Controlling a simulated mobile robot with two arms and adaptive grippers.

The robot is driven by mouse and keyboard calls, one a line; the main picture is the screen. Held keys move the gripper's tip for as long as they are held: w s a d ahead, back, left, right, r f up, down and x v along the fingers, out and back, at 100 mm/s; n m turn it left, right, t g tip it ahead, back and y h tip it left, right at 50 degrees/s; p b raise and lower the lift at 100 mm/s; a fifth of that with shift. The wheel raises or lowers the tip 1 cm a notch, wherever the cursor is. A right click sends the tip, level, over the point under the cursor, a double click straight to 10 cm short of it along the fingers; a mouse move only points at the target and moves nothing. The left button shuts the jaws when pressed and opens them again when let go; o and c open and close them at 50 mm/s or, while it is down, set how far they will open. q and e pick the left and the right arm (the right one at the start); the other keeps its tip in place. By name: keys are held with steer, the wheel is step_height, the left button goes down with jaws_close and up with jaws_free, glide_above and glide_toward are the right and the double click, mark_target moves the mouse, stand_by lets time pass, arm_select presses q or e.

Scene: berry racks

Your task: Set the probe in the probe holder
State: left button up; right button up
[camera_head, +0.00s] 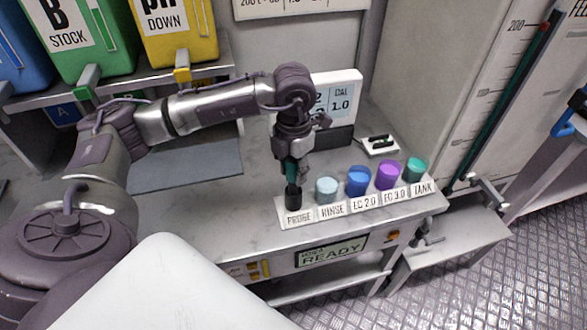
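My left gripper (291,158) points down above the left end of the white rack at the front of the bench. It is closed around the teal probe (291,173), whose upper part is hidden by the fingers. Directly below is a black cylinder (293,198) at the place labelled PROBE (299,219), the probe holder. The probe stands about upright and lines up with it. I cannot tell how deep the probe sits or whether it touches the bottom. My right gripper is not in view.
Right of the holder stand the rinse cup (326,190), blue cup (359,181), purple cup (388,175) and teal tank cup (414,169). A CAL sign (341,95) stands behind. A grey mat (185,164) lies left. Green (85,50) and yellow (177,35) containers stand on a shelf.

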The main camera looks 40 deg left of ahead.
arm_select(q)
steer(key=o, duration=0.4)
step_height(320, 180, up, 12)
steer(key=shift+r, duration=0.1)
stand_by(0.4)
stand_by(0.6)
